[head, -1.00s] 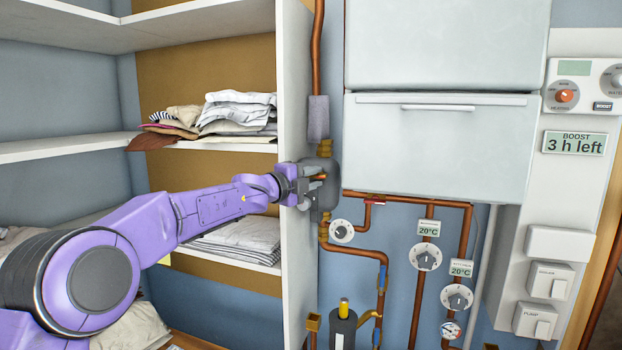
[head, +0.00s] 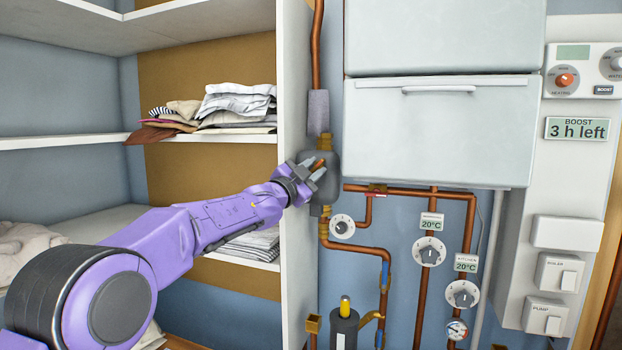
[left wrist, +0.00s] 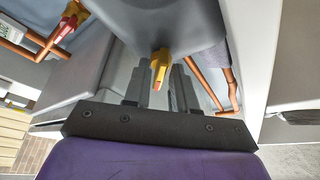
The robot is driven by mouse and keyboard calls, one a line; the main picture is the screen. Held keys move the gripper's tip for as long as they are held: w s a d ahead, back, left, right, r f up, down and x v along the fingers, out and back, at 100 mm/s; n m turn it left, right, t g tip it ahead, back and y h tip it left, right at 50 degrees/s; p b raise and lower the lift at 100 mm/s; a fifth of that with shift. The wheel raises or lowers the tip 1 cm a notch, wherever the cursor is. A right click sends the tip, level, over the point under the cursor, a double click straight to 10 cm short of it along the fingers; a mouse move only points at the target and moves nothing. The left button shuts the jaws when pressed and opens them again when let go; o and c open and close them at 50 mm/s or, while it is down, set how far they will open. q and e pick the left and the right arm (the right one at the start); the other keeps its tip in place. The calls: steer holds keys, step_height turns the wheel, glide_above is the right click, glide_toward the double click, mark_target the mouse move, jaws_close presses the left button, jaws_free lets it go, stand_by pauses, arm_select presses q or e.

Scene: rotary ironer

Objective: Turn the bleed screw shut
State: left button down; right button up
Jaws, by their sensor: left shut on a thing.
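The bleed screw shows as a small orange-brass piece on the grey pipe body (head: 325,190) beside the shelf's white side panel. In the left wrist view the bleed screw (left wrist: 160,66) is yellow-orange and sits between my two dark fingers. My left gripper (head: 315,170) reaches it from the left, its fingers tilted up to the right and closed on the screw. The left gripper (left wrist: 160,88) also shows in the left wrist view, with a finger on either side of the screw. The screw's exact turn cannot be told. My right gripper is not in view.
The white shelf panel (head: 294,240) stands close to my left wrist. A white boiler cabinet (head: 440,130) is to the right. Copper pipes and dials (head: 429,251) are below it. Folded linen (head: 235,107) lies on the shelves, and a dark cylinder (head: 343,328) stands below.

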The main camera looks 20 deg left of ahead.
arm_select(q)
steer(key=n+t+y+b, duration=0.1)
steer(key=n, duration=0.2)
steer(key=n+y+b, duration=0.1)
steer(key=n, duration=0.2)
steer(key=shift+d+r+t+y, duration=0.15)
steer(key=shift+r+t+y, duration=0.05)
steer(key=shift+t+y, duration=0.2)
steer(key=shift+d+r+n+t+y+b, duration=0.15)
steer(key=shift+n+y, duration=0.6)
steer(key=shift+n, duration=0.75)
steer(key=shift+a+f+n+t+y+b, duration=0.2)
steer(key=shift+n+y, duration=0.55)
steer(key=shift+n, duration=0.75)
steer(key=shift+n, duration=0.3)
steer(key=c, duration=1.2)
jaws_free()
steer(key=shift+w+f, duration=0.1)
steer(key=shift+w, duration=0.05)
steer(key=shift+f, duration=0.1)
